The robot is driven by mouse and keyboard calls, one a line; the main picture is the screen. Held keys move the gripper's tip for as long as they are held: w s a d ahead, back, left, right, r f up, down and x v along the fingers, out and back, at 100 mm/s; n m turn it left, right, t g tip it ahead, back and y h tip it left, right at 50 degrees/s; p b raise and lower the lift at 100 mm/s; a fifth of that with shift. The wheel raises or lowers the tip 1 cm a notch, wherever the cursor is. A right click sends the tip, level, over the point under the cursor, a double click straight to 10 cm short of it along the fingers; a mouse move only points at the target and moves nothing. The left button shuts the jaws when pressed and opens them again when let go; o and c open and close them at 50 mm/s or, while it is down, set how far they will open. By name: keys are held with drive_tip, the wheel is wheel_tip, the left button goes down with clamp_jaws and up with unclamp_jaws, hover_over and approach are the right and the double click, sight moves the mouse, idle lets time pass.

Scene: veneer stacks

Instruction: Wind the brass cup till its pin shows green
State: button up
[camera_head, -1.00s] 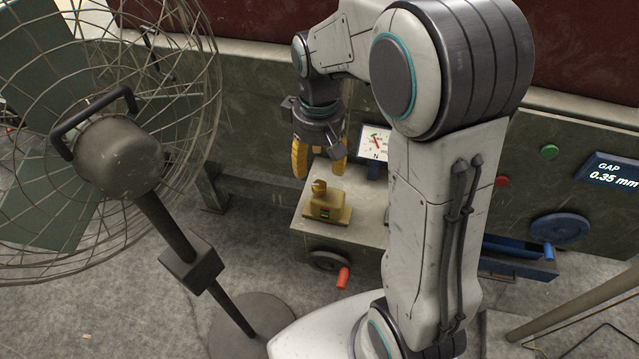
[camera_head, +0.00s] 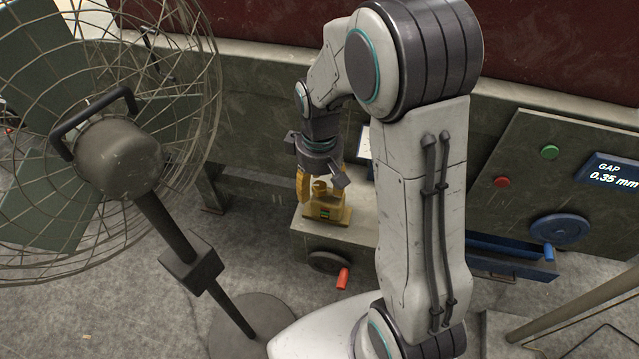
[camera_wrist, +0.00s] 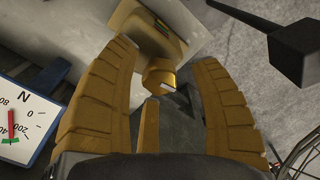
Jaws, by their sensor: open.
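The brass cup (camera_head: 319,187) stands on top of a brass block (camera_head: 323,213) on a grey ledge. A small window with a green mark shows on the block's front; I cannot make out the pin's state. My gripper (camera_head: 320,181) is open, pointing down, with its yellow fingers around the cup's level. In the wrist view the cup (camera_wrist: 160,74) appears between the spread fingers of my gripper (camera_wrist: 166,52), with gaps on both sides. The block (camera_wrist: 146,31) lies beyond it there. I see no finger contact with the cup.
A large caged fan (camera_head: 115,155) stands close on the left. A black handwheel with a red handle (camera_head: 343,278) is below the ledge (camera_head: 361,228). A dial (camera_wrist: 20,122) lies beside the gripper. A panel with buttons and a gap display (camera_head: 611,173) is at right.

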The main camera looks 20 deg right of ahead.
drive_tip(key=shift+o, duration=0.2)
clamp_jaws()
idle(0.5)
